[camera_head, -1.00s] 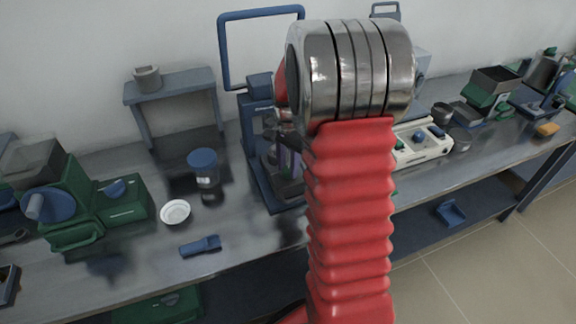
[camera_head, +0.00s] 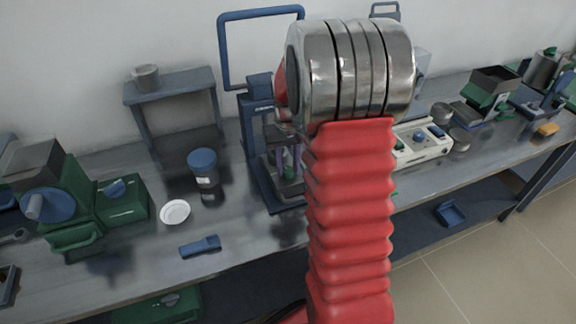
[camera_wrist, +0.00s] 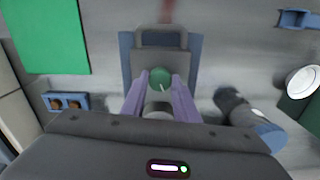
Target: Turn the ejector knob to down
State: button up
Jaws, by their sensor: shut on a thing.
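The ejector knob is a round green knob (camera_wrist: 160,76) in the wrist view, with a short pale mark on its lower part. It sits on the blue-framed press, whose base (camera_wrist: 126,52) shows around it. My gripper (camera_wrist: 159,86) has its two purple fingers on either side of the knob, shut on it. In the head view the press (camera_head: 258,118) stands mid-bench, partly hidden by my red arm. There my gripper (camera_head: 291,158) shows as small purple fingers low inside the press frame, with a bit of green between them.
A blue-lidded jar (camera_head: 203,165), a white dish (camera_head: 175,212) and a small blue tool (camera_head: 200,246) lie left of the press. A green device (camera_head: 122,202) stands farther left. A pale control box (camera_head: 422,142) is to the right. Bare bench (camera_head: 235,225) lies in front.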

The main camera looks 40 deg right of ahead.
aim_at(288, 170)
jog(key=n, duration=0.4)
jog(key=shift+n, duration=2)
jog(key=o, duration=1.1)
jog(key=shift+c, duration=0.2)
jog(key=shift+r, duration=0.1)
notch_tip(288, 170, up, 14)
jog(key=shift+f, duration=0.2)
jog(key=shift+s, duration=0.1)
